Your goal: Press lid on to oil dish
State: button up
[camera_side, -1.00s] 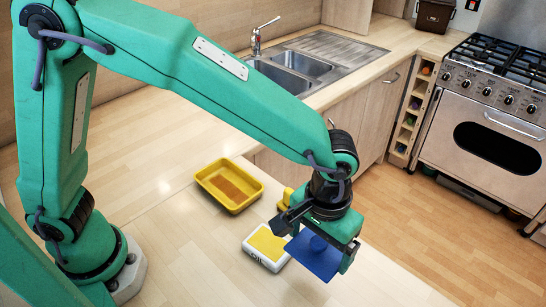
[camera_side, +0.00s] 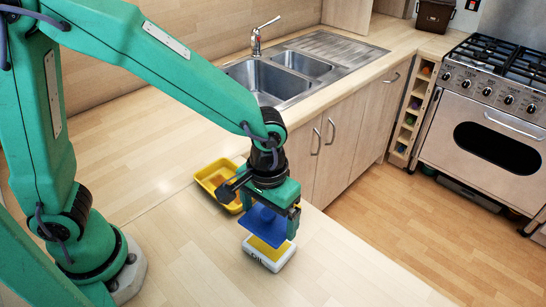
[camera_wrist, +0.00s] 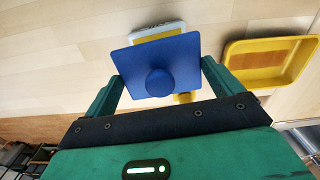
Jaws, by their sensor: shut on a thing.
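The blue lid (camera_side: 264,225) is a flat square with a round knob. My gripper (camera_side: 274,208) is shut on the lid and holds it above the oil dish (camera_side: 268,260). The dish is white, with a yellow filling and "OIL" lettering on its front. In the side view the lid is apart from the dish and covers its far part. In the wrist view the lid (camera_wrist: 155,66) lies between my gripper's two fingers (camera_wrist: 160,88); only the dish's far edge (camera_wrist: 156,31) shows past it.
A yellow tray (camera_side: 207,178) with an orange-brown bottom stands behind my gripper, partly hidden by it. It also shows at right in the wrist view (camera_wrist: 233,62). A small yellow thing (camera_wrist: 185,98) shows past the lid. The counter right of the dish is clear.

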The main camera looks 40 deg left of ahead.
jog(key=shift+f, duration=0.15)
jog(key=shift+f, duration=2.9)
jog(key=shift+f, duration=0.25)
dwell(0.4)
jog(key=o, duration=0.7)
jog(key=shift+c, duration=0.2)
jog(key=shift+r, duration=0.25)
jog(key=shift+r, duration=3.3)
